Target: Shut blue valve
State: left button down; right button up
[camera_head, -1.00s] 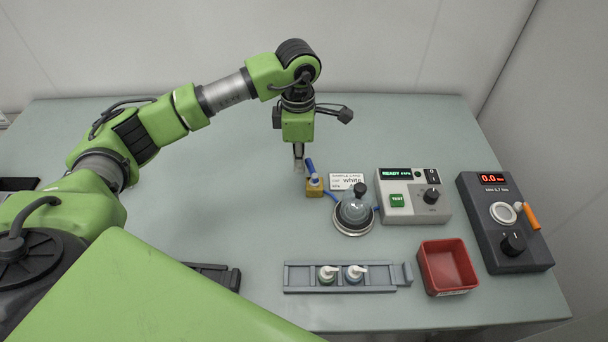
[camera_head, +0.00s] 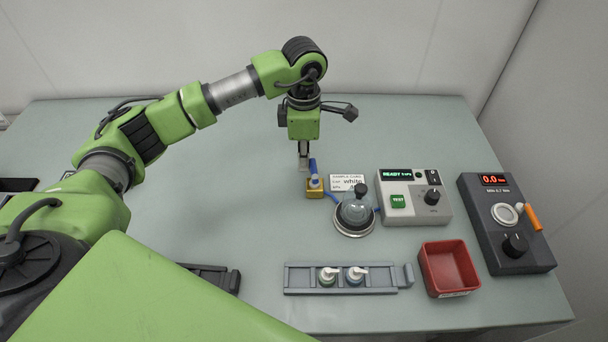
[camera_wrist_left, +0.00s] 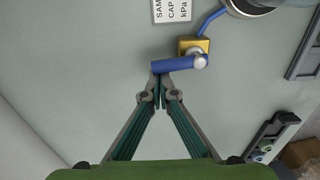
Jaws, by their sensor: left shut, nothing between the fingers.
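The blue valve has a brass body (camera_head: 316,189) on the table and a blue lever (camera_head: 313,168) pointing away toward the back wall. In the left wrist view the lever (camera_wrist_left: 174,65) reaches left from its round silver pivot on the brass body (camera_wrist_left: 186,46). My left gripper (camera_head: 304,167) points down at the lever's left side, shut and empty. In the left wrist view its closed fingertips (camera_wrist_left: 161,77) are at the lever's free end, seemingly touching its side. My right gripper is out of view.
A sample card (camera_head: 347,182) lies right of the valve. A tester (camera_head: 414,207), a dark gauge box (camera_head: 513,255), a red bin (camera_head: 447,270) and a rail with two caps (camera_head: 303,279) stand nearby.

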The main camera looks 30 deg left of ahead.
pick_arm(q)
jog(key=shift+w+d, duration=0.15)
jog(key=shift+w, duration=0.05)
jog(key=shift+s, duration=0.1)
notch_tip(320, 180, up, 8)
jog(key=p, duration=0.4)
dwell(0.5)
jog(key=shift+s+f, duration=0.1)
dwell(0.4)
